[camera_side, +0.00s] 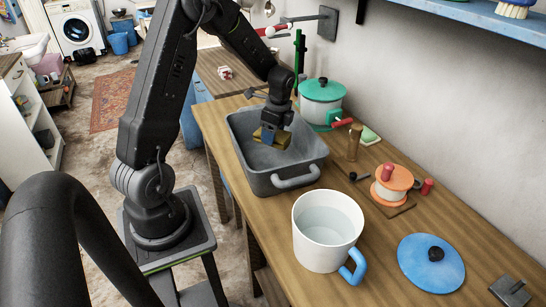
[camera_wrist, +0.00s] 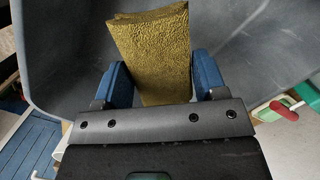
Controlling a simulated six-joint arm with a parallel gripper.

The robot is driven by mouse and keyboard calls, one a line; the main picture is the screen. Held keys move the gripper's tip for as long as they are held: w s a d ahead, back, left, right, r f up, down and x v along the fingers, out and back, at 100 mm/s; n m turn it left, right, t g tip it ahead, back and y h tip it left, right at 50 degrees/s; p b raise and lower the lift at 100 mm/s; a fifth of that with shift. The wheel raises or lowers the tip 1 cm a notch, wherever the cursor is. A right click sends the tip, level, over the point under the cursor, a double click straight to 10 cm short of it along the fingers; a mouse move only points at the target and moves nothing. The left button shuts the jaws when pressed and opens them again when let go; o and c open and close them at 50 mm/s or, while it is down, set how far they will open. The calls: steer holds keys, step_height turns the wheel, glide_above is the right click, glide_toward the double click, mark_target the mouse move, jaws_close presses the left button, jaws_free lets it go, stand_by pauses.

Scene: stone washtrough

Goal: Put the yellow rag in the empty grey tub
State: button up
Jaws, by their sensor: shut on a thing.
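The grey tub (camera_side: 297,168) stands on the wooden counter, and its wall fills the back of the wrist view (camera_wrist: 70,60). The yellow rag (camera_side: 281,139) is inside the tub's outline in the side view. It looks folded and mustard coloured in the wrist view (camera_wrist: 152,50). My gripper (camera_side: 268,136) points down into the tub, shut on the rag. Its two blue fingers (camera_wrist: 160,85) stand on either side of the rag. I cannot tell whether the rag touches the tub floor. No other thing shows in the tub.
A white pot with a blue handle (camera_side: 328,232) holds water in front of the tub. A blue lid (camera_side: 431,268) lies to its right. A pot with a green lid (camera_side: 321,98) stands behind the tub, and a spool (camera_side: 392,182) is to the right, near the wall.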

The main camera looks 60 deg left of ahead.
mark_target(279, 134)
steer(key=shift+f, duration=3.85)
steer(key=shift+f, duration=0.1)
steer(key=o, duration=1)
steer(key=r, duration=0.4)
steer(key=d+r, duration=0.1)
steer(key=r, duration=0.3)
steer(key=w+r, duration=0.1)
steer(key=r, duration=0.3)
steer(key=shift+w+d+r, duration=0.1)
steer(key=shift+d, duration=0.15)
steer(key=s+d+r+n+t, duration=0.25)
steer(key=s+d+r, duration=0.25)
steer(key=d+r, duration=0.3)
steer(key=s+d+r+n+t, duration=0.2)
steer(key=s+d+r+n, duration=0.3)
steer(key=d, duration=0.4)
steer(key=s+d, duration=0.1)
steer(key=s, duration=0.1)
steer(key=s+d+r+n+t+h, duration=0.1)
steer(key=s+d, duration=0.1)
steer(key=s+d+r+n+t, duration=0.1)
steer(key=s+d, duration=0.1)
steer(key=shift+s+d+r+n, duration=0.2)
steer(key=shift+s+n, duration=0.05)
steer(key=shift+s, duration=0.05)
